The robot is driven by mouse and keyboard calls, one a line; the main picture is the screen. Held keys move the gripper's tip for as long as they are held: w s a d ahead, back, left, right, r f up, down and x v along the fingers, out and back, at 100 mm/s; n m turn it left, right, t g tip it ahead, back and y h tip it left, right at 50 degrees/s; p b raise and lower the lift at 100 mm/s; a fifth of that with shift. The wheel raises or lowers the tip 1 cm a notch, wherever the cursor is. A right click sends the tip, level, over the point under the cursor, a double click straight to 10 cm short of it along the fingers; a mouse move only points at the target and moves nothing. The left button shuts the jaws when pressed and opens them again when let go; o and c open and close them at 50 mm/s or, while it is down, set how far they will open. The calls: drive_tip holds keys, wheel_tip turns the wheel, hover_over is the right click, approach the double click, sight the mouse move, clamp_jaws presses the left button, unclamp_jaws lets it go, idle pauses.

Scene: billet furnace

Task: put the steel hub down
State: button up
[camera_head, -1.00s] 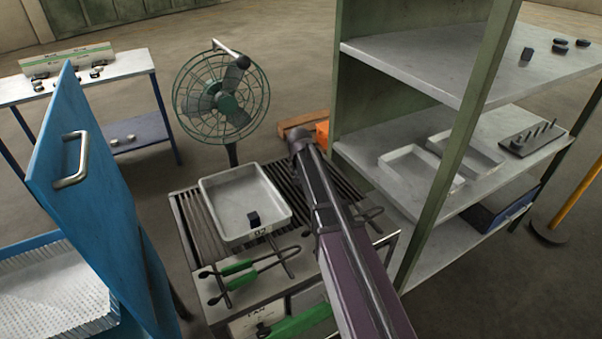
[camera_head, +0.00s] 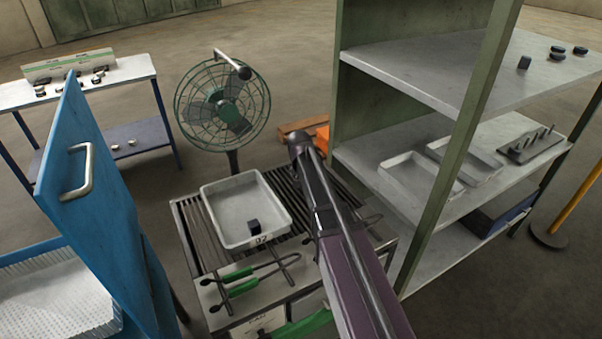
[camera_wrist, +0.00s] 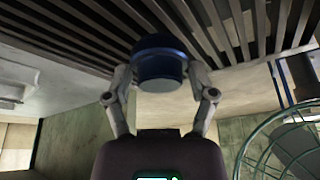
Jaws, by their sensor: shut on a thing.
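The steel hub (camera_wrist: 160,62) is a short, dark bluish cylinder with a paler end, seen in the wrist view. My gripper (camera_wrist: 160,82) is shut on it, with one finger on each side. Behind the hub are the dark slats (camera_wrist: 90,25) of the grated bench. I cannot tell whether the hub touches the slats. In the head view my arm hides the gripper and hub. The grated bench (camera_head: 195,228) carries a pale tray (camera_head: 211,207) with a small dark block (camera_head: 254,226) near its front edge.
Green-handled tongs (camera_head: 240,282) lie on the bench front. A green shelf unit (camera_head: 440,170) stands close at the right, holding shallow trays and a peg board (camera_head: 530,145). A fan (camera_head: 222,105) stands behind the bench. A blue door (camera_head: 100,200) stands at the left.

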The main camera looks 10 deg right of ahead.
wheel_tip(320, 180, up, 2)
drive_tip(key=shift+r+p, duration=0.1)
drive_tip(key=shift+p, duration=0.6)
drive_tip(key=s, duration=1)
drive_tip(key=s+r+p, duration=0.1)
drive_tip(key=s, duration=0.5)
drive_tip(key=shift+a, duration=0.2)
drive_tip(key=shift+s, duration=0.15)
